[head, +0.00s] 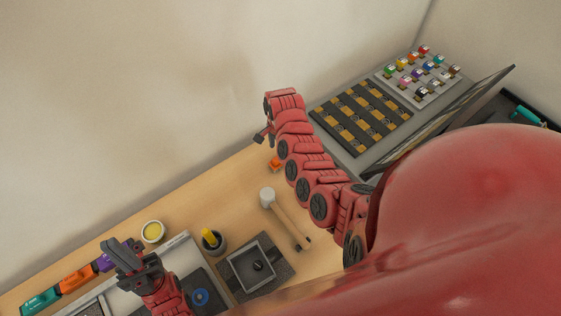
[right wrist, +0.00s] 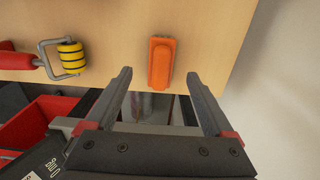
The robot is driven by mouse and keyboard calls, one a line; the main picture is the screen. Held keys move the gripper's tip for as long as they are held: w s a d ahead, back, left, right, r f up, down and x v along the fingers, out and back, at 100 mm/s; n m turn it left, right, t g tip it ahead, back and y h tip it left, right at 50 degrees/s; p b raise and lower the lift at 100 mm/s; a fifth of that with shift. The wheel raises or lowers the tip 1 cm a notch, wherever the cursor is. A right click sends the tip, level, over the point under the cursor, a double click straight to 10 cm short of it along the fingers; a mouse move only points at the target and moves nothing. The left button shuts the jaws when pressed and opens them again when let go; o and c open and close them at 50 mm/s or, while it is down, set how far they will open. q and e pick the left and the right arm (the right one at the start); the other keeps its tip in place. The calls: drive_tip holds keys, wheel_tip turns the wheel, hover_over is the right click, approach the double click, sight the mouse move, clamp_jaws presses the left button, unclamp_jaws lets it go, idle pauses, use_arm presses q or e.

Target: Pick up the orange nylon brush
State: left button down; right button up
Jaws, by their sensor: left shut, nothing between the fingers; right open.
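An orange block-shaped piece (right wrist: 161,60), which looks like the orange nylon brush, is on the wooden surface in the right wrist view. A small orange piece (head: 275,163) beside my right arm in the head view looks like the same thing. My right gripper (right wrist: 160,75) is open, with its fingers on either side of the brush's lower part in the picture; I see no contact. In the head view my right gripper (head: 263,134) is small and partly hidden. My left gripper (head: 124,254) is shut and empty over the left part of the bench.
A mallet (head: 268,197), a dark cup with a yellow piece (head: 210,238) and a square grey tray (head: 236,277) stand between my arms. A yellow roller (right wrist: 71,57) and a red bin (right wrist: 25,125) are left of my right gripper. Bare wood surrounds the brush.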

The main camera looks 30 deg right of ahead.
sight(275, 164)
drive_tip(key=shift+f, duration=0.75)
drive_tip(key=f+b, duration=0.2)
drive_tip(key=d+f+b, duration=0.1)
drive_tip(key=f+b, duration=0.1)
drive_tip(key=f, duration=0.1)
drive_tip(key=shift+w+f, duration=0.1)
drive_tip(key=shift+w, duration=0.05)
clamp_jaws()
